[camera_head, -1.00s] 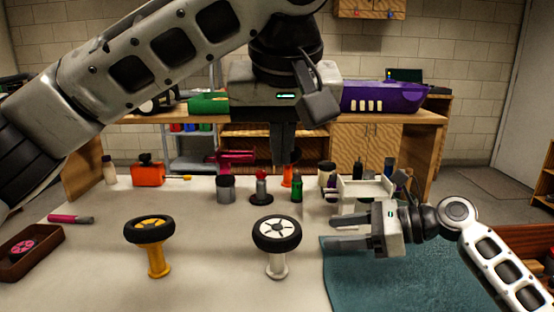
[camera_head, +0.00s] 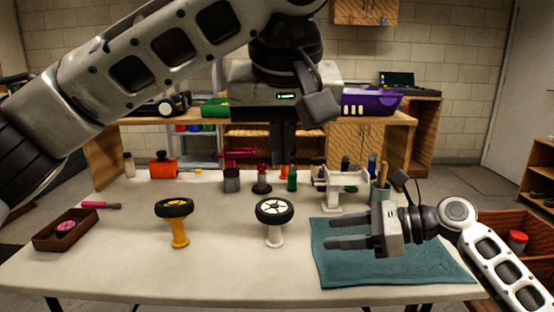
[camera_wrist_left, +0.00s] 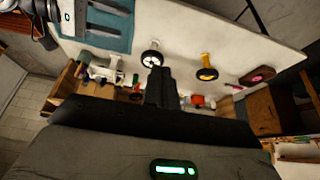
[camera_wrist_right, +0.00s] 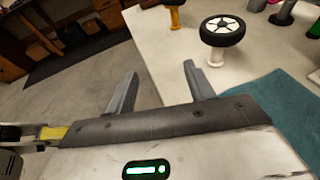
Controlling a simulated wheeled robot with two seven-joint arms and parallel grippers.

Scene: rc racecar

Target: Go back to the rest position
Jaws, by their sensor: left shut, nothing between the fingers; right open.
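My left gripper (camera_head: 283,143) hangs high over the table in the head view, fingers pointing down. Its fingers are shut with nothing between them, as the left wrist view also shows (camera_wrist_left: 160,86). My right gripper (camera_head: 350,235) is at the right, above the teal mat (camera_head: 335,270), fingers pointing left. Its two fingers are apart and empty, as seen in the right wrist view (camera_wrist_right: 157,85). Neither gripper touches any object that I can make out.
A wheel on a yellow stand (camera_head: 178,232) and a wheel on a white stand (camera_head: 273,236) stand on the table (camera_head: 130,260). A brown tray (camera_head: 62,240) lies at the left. Bottles and a white rack (camera_head: 345,185) line the far edge. A wooden crate (camera_head: 510,225) is at the right.

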